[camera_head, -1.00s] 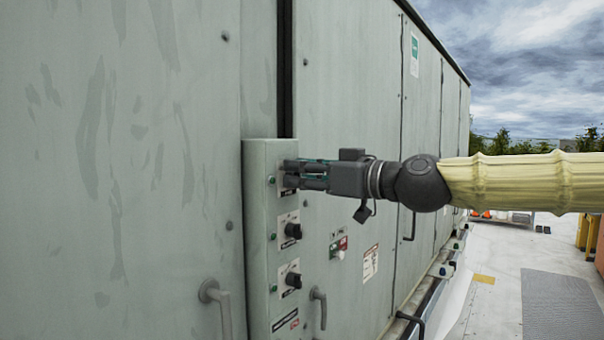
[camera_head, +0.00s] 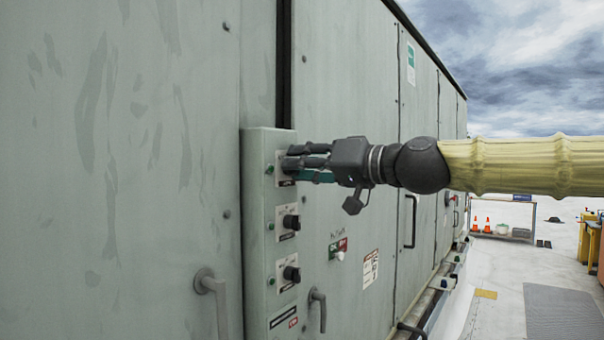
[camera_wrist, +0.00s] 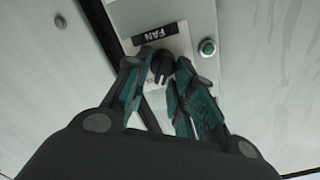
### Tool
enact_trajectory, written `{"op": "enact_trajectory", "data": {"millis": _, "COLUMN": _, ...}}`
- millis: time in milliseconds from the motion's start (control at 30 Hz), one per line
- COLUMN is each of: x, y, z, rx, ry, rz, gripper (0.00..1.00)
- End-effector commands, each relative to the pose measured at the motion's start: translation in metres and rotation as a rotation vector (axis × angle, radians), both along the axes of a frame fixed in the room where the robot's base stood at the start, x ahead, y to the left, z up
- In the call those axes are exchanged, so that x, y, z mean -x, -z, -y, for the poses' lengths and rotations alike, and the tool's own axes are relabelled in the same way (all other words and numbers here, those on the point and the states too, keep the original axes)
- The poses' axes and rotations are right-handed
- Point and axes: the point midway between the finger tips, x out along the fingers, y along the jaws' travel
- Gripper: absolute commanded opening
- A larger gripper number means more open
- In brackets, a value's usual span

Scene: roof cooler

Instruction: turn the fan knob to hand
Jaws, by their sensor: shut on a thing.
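The fan knob (camera_wrist: 163,66) is black and round, under a black FAN label (camera_wrist: 154,32) in the wrist view. My gripper (camera_wrist: 162,70) has its two fingers closed on either side of the knob, gripping it. In the head view my gripper (camera_head: 288,163) reaches the top of the narrow grey control box (camera_head: 256,210) from the right and hides the fan knob there. The fingers appear rolled at an angle. The markings around the knob are mostly covered, so its setting cannot be read.
A green lamp (camera_wrist: 207,47) sits beside the knob. Two more black knobs, the middle one (camera_head: 291,222) and the lower one (camera_head: 291,273), are below my gripper. Door handles (camera_head: 215,300) (camera_head: 318,309) stick out on both sides of the box. Open roof floor (camera_head: 495,315) lies to the right.

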Motion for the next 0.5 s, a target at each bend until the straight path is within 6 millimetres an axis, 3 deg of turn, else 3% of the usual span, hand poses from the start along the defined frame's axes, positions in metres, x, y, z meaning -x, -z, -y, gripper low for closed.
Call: {"op": "enact_trajectory", "data": {"millis": 500, "x": -0.0019, "y": 0.0005, "z": 0.0017, "rx": -0.086, "ry": 0.002, "rz": -0.116, "gripper": 0.01}}
